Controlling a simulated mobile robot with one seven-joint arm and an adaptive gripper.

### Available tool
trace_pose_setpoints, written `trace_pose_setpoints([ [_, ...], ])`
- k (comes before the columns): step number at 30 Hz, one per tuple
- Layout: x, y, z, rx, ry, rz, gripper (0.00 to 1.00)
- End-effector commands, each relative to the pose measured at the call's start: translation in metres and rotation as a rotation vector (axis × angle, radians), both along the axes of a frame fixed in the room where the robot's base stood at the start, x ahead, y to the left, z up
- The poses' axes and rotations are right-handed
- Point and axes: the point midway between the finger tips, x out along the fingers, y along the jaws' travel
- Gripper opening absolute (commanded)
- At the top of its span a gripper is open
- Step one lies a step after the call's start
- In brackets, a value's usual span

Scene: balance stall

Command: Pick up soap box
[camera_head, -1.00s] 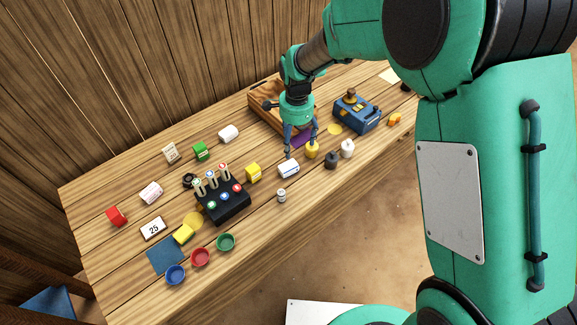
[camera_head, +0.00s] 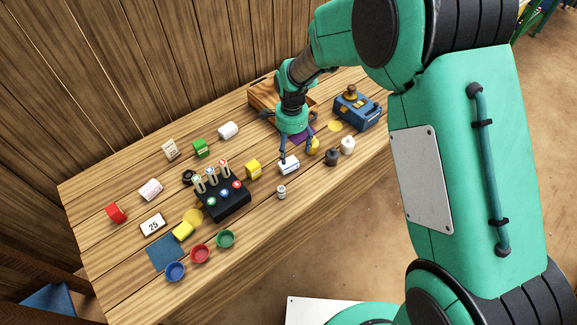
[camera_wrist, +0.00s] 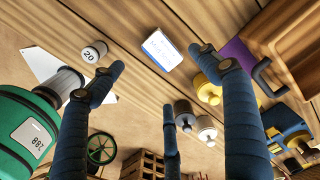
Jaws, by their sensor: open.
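A small white box with a blue edge (camera_head: 289,166), which looks like the soap box, lies on the wooden table. My gripper (camera_head: 297,153) is above it, pointing down, with its fingers spread and empty. In the wrist view the white box (camera_wrist: 161,50) shows between the spread fingertips of my gripper (camera_wrist: 157,58), its printed label too blurred to read. No finger is visibly closed on it.
A yellow weight (camera_head: 313,147), a dark weight (camera_head: 331,157) and a white weight (camera_head: 347,145) stand right of the box. A small white cylinder (camera_head: 281,192) stands in front. A yellow box (camera_head: 253,169) and a black button stand (camera_head: 226,202) are left. A wooden crate (camera_head: 262,94) is behind.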

Motion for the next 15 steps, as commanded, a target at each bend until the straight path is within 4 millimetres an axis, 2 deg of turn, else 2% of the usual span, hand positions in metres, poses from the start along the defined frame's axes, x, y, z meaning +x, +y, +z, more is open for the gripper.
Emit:
trace_pose_setpoints([
  [1,-0.001,0.0,-0.011,-0.001,0.003,0.0,0.76],
  [6,-0.001,0.0,-0.034,0.0,0.002,0.0,0.76],
  [15,0.0,0.0,-0.047,0.001,-0.001,0.0,0.76],
])
